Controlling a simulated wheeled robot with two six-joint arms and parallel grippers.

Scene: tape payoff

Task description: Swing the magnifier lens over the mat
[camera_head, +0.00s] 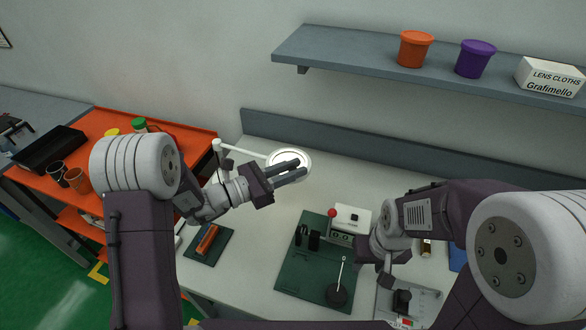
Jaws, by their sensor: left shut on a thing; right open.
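The magnifier has a white post (217,147), a white arm (241,152) reaching right, and a round white-rimmed lens (298,154) at its end, near the back of the bench. My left gripper (291,172) is at the lens, its fingers crossing the lower part and shut on the lens rim; the exact contact is partly hidden. The large green mat (290,276) lies in front, lower in the picture, and the lens is behind it. My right gripper (378,268) is open, right of the mat, partly hidden by its own wrist.
On the mat stand black blocks (302,237) and a black round base with a thin rod (338,294). A smaller mat (202,256) holds an orange item (207,239). An orange cart (92,150) stands left.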

